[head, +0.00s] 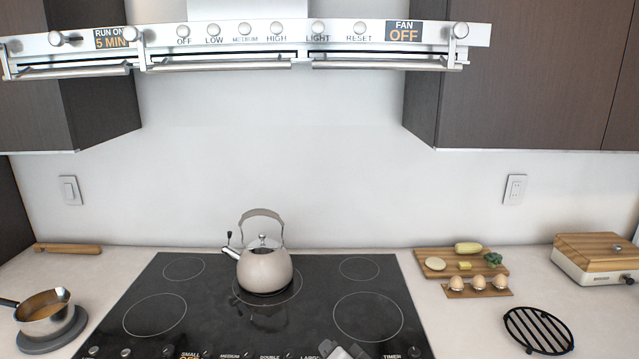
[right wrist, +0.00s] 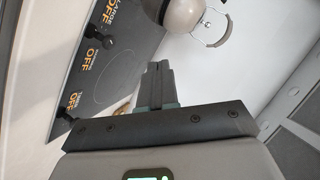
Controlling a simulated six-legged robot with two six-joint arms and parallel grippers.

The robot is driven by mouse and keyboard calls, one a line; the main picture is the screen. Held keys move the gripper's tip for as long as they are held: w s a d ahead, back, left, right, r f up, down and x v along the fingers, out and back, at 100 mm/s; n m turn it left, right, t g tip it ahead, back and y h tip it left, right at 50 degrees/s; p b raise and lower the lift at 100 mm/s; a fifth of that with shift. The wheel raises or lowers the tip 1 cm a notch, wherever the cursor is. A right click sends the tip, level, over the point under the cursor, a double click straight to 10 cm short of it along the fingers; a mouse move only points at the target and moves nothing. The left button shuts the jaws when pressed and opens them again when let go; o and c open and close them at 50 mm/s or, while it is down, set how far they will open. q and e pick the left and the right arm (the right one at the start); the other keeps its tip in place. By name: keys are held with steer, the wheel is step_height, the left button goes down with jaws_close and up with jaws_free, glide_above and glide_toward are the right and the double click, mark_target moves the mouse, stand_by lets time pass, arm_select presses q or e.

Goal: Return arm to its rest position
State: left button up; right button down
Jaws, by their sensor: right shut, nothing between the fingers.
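My right gripper (head: 340,350) shows only in part at the bottom edge of the head view, over the front of the black cooktop (head: 205,300). In the right wrist view, its two fingers (right wrist: 158,72) are together with nothing between them. They are apart from the kettle (right wrist: 196,12), which shows beyond them at the top. In the head view the beige kettle (head: 265,268) stands upright on the back middle of the cooktop, its handle up and spout to the left. My left gripper is in neither view.
A range hood (head: 250,48) hangs above. A saucepan (head: 45,312) sits at the left on a grey round base. At the right are a wooden board (head: 430,254) with food, eggs (head: 478,282) in a holder, a black round grate (head: 538,330) and a wood-topped box (head: 597,262).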

steer(key=s+d+f+n+g, duration=0.1)
steer(key=s+d+f+g, duration=0.15)
steer(key=f, duration=0.45)
steer(key=s+d+f+n+g, duration=0.1)
steer(key=s+d+f, duration=0.15)
steer(key=f, duration=0.35)
steer(key=s+d+f+n+g, duration=0.1)
steer(key=s+f+g, duration=0.3)
steer(key=s+f, duration=0.4)
steer(key=s+d+f+n+g, duration=0.2)
steer(key=s+f, duration=0.7)
steer(key=s, duration=0.8)
steer(key=d+g, duration=0.1)
steer(key=g, duration=0.1)
steer(key=shift+d+f+g+h, duration=0.15)
steer(key=shift+d+g+h, duration=0.2)
steer(key=shift+d+h, duration=0.05)
